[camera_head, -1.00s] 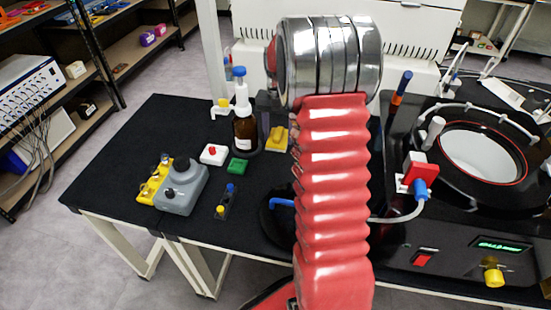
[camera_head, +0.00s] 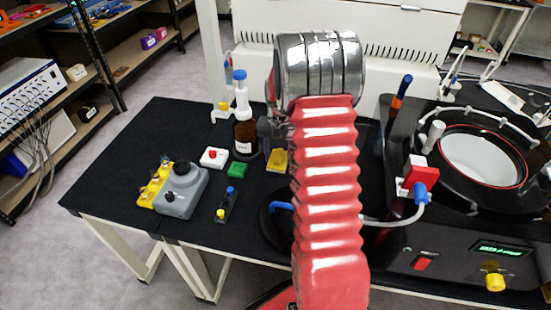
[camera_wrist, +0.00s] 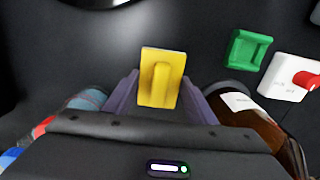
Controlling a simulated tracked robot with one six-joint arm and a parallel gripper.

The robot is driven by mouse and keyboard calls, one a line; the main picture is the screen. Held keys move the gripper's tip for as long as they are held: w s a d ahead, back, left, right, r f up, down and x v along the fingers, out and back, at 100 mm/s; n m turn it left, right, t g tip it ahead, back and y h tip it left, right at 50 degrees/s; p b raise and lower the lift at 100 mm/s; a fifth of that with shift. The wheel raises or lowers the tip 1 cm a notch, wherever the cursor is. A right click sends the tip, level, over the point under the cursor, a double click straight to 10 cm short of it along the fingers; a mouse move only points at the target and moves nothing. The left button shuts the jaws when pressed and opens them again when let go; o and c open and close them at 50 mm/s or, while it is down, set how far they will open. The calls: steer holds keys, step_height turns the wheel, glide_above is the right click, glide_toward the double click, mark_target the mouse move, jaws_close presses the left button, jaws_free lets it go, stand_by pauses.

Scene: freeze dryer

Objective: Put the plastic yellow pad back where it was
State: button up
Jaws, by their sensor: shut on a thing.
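The yellow pad (camera_wrist: 172,62) is a small plate with a raised ridge. In the wrist view it sits between the two fingers of my gripper (camera_wrist: 158,95), which is shut on it. In the head view the yellow pad (camera_head: 277,161) shows just left of my red arm sleeve, over the black table (camera_head: 130,150). My gripper (camera_head: 272,140) is partly hidden there behind my wrist. I cannot tell whether the pad touches the table.
A brown bottle with a blue-topped dispenser (camera_head: 244,135) stands close left of my gripper. A green block (camera_head: 237,169), a white block with a red knob (camera_head: 213,157) and a grey-yellow device (camera_head: 178,190) lie further left. A black machine (camera_head: 450,210) fills the right.

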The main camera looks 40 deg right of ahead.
mark_target(278, 155)
steer(key=shift+f, duration=0.25)
steer(key=shift+f, duration=0.1)
steer(key=o, duration=1.1)
step_height(278, 155, up, 12)
stand_by(0.4)
